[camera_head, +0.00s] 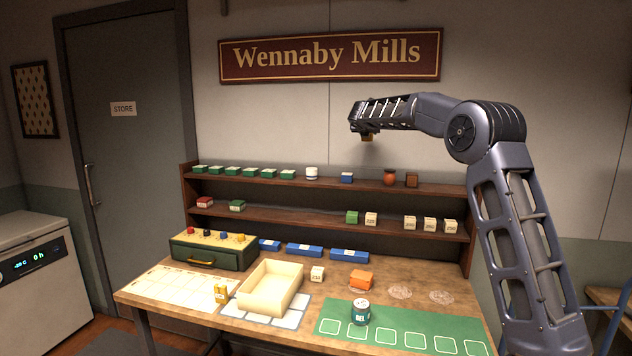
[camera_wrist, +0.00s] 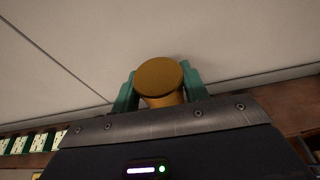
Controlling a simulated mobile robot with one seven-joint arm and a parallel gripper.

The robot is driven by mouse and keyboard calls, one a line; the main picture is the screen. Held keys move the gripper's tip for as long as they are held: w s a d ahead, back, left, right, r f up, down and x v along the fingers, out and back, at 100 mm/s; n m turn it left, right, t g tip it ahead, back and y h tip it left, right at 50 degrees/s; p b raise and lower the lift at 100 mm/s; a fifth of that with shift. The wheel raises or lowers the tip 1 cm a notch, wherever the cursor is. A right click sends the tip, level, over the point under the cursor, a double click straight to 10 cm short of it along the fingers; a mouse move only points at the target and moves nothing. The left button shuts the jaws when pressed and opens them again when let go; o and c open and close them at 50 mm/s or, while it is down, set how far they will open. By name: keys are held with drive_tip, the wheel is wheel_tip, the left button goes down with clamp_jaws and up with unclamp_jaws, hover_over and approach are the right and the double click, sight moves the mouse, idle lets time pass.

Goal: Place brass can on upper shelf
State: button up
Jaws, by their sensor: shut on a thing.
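The brass can (camera_wrist: 160,80) is between the two green fingers of my gripper (camera_wrist: 158,92) in the wrist view, its round end facing the camera. In the head view my gripper (camera_head: 366,132) is raised in front of the wall, above the shelf unit, with the brass can (camera_head: 367,138) just showing under it. Bare shelf shows between the blue box and the red-brown jar.
The lower shelf (camera_head: 290,215) holds several small boxes. A sign (camera_head: 330,54) hangs above the shelves.

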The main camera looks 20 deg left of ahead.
drive_tip(key=shift+w+d+r, duration=0.2)
drive_tip(key=shift+r, duration=0.3)
drive_tip(key=shift+w+d+r, duration=0.15)
drive_tip(key=shift+d+r, duration=0.05)
drive_tip(key=shift+r, duration=0.25)
wheel_tip(320, 180, down, 20)
drive_tip(key=shift+r, duration=0.15)
drive_tip(key=o, duration=1.2)
drive_tip(key=shift+c, duration=0.2)
drive_tip(key=v, duration=1.2)
drive_tip(key=shift+d, duration=0.2)
